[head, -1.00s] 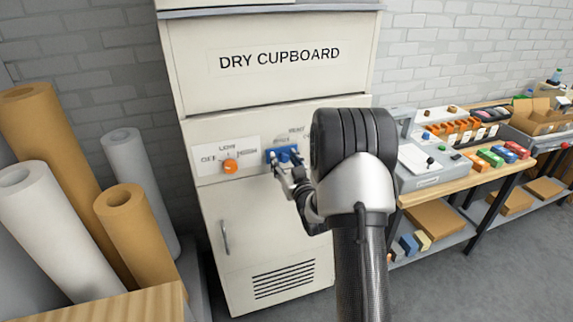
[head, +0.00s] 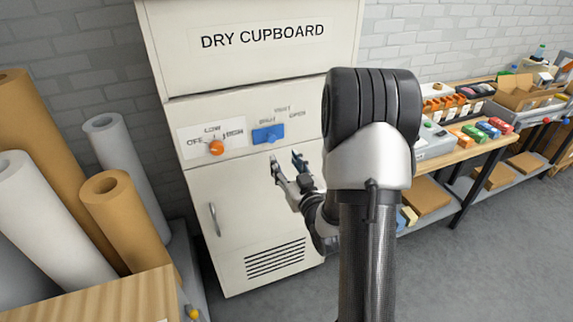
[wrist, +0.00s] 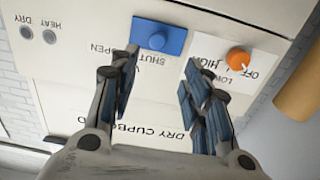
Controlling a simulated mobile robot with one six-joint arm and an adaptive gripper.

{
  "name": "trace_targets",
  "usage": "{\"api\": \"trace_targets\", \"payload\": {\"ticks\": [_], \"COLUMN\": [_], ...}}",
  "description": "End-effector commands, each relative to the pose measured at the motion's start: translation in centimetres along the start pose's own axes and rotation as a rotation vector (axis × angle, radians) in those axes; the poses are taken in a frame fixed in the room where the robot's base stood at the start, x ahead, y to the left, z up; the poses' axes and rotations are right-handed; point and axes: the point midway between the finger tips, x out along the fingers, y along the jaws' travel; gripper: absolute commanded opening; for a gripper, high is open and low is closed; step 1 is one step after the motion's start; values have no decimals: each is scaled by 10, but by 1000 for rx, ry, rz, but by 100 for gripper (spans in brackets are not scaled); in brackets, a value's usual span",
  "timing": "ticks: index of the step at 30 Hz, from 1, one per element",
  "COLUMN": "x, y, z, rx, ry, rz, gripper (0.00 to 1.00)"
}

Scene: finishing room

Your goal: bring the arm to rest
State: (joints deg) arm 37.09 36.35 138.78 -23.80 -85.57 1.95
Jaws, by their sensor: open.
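My gripper (head: 286,166) is open and empty in the head view, in front of the dry cupboard (head: 290,205), just below the blue control (head: 268,134). A visible gap lies between the two fingers. The wrist view is upside down and shows my open gripper (wrist: 165,92) with the blue control (wrist: 158,36) apart from the fingertips. The orange knob (head: 216,147) sits left of the blue control in the head view; it also shows in the wrist view (wrist: 237,60). My arm hides part of the cupboard's right side.
Tall paper rolls (head: 128,222) stand at the left beside a wooden surface (head: 110,298). A bench (head: 462,152) with several coloured blocks and boxes runs along the right. The grey floor (head: 470,270) at the front right is clear.

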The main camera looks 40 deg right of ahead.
Motion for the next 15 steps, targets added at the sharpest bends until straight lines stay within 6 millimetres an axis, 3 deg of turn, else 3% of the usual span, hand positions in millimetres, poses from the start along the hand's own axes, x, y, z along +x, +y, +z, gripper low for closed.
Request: {"api": "trace_targets", "payload": {"ticks": [11,15], "x": [1,6], "y": [-1,-12], "z": [-1,-10], "rx": [-2,-29], "ry": [-3,-56], "rz": [-1,-10], "gripper": [44,44]}}
